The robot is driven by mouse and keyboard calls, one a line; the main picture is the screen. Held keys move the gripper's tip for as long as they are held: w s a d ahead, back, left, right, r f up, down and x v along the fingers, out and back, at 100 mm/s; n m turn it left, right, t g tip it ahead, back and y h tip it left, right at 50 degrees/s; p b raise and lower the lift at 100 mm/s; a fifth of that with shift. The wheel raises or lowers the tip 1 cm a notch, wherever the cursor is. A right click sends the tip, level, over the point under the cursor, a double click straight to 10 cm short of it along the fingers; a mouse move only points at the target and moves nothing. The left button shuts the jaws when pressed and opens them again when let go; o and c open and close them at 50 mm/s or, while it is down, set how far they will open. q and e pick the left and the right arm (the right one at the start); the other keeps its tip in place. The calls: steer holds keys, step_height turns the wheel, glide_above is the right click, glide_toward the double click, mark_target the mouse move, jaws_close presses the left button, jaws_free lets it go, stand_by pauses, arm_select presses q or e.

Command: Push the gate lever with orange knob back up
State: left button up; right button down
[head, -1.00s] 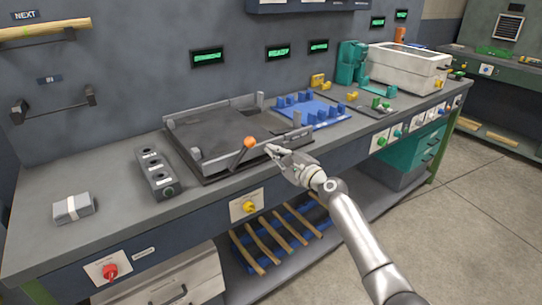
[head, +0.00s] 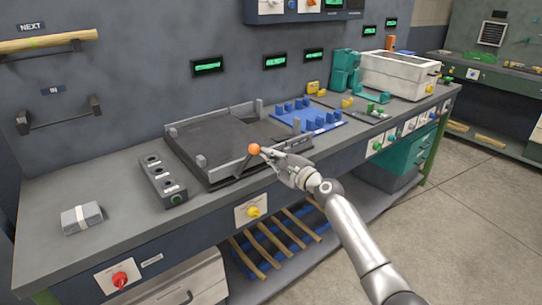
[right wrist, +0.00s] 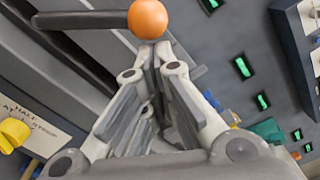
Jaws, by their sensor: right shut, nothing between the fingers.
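The gate lever's orange knob (head: 254,149) is at the front edge of the dark tray station (head: 222,136), on a dark lever arm (head: 243,163) that leans up to the right. My right gripper (head: 266,153) is shut and empty, its fingertips right beside the knob on its right side. In the right wrist view the orange knob (right wrist: 148,19) is just beyond the shut fingertips (right wrist: 155,50), with the dark lever arm (right wrist: 80,20) running left from it. Whether fingertips and knob touch I cannot tell. My left gripper is not in view.
A dark button box (head: 162,181) and a grey block with a white band (head: 82,217) are on the bench to the left. A blue fixture (head: 308,116) is behind my gripper to the right. A yellow knob (head: 253,212) is on the bench front below.

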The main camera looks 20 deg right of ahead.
arm_select(q)
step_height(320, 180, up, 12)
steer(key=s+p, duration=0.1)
steer(key=p, duration=1)
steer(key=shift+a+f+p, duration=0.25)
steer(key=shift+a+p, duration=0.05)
arm_select(e)
steer(key=s+a+r+n, duration=0.2)
steer(key=a+r+n, duration=0.1)
steer(key=a+n, duration=0.3)
steer(key=s+a+r+n, duration=0.2)
steer(key=s+a+n, duration=0.1)
steer(key=a+n, duration=0.4)
steer(key=shift+a+r+n+g+h, duration=0.3)
steer(key=shift+r+n, duration=0.1)
steer(key=shift+n, duration=1.5)
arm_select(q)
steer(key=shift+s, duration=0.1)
